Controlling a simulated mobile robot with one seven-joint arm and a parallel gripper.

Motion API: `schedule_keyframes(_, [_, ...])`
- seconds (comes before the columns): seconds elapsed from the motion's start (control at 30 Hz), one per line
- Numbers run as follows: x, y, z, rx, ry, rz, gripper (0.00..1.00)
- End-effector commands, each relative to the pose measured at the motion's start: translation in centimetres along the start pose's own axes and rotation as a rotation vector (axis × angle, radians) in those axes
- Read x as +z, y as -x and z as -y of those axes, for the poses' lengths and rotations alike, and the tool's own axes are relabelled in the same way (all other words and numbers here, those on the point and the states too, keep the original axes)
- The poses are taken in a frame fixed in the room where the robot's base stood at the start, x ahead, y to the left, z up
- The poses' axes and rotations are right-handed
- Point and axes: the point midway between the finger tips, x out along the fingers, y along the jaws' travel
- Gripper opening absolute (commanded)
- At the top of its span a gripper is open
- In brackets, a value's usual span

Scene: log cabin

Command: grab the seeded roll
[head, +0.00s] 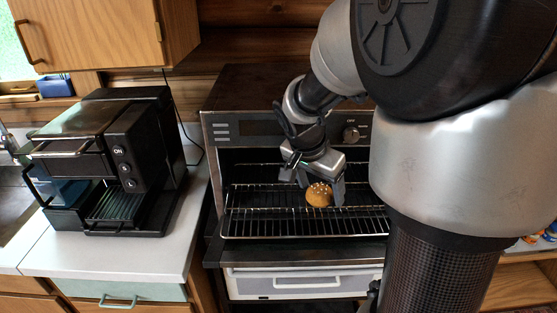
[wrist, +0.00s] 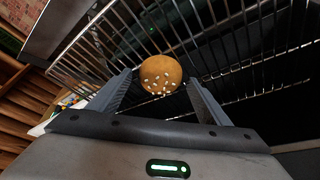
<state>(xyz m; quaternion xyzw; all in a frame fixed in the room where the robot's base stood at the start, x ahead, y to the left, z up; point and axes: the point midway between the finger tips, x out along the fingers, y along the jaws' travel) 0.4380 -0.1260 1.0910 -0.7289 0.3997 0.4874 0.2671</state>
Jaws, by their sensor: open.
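The seeded roll (head: 319,194) is small, round and golden brown with pale seeds on top. It sits on the wire rack (head: 260,222) inside the open oven. My gripper (head: 322,189) reaches into the oven just above and around the roll. In the wrist view the roll (wrist: 161,75) lies just beyond and between the two fingertips of my gripper (wrist: 160,78). The fingers are spread apart, with a gap to the roll on each side. Part of the roll is hidden by a finger in the head view.
The oven (head: 255,105) surrounds the rack, with its top panel and knob above my gripper. A drawer (head: 300,282) is below the oven.

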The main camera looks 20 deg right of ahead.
Motion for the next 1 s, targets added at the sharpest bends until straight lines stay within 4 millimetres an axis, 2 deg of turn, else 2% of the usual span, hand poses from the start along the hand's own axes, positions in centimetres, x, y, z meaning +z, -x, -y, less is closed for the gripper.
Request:
schedule_keyframes(0.23, [0.0, -0.1, 0.0, 0.0, 0.0, 0.0, 0.69])
schedule_keyframes(0.43, [0.0, -0.1, 0.0, 0.0, 0.0, 0.0, 0.36])
schedule_keyframes(0.5, [0.0, -0.1, 0.0, 0.0, 0.0, -0.001, 0.29])
schedule_keyframes(0.8, [-0.2, 0.2, 0.0, -0.001, -0.001, -0.001, 0.29])
schedule_keyframes(1.0, [-1.0, 1.9, 0.1, -0.003, -0.002, -0.004, 0.29])
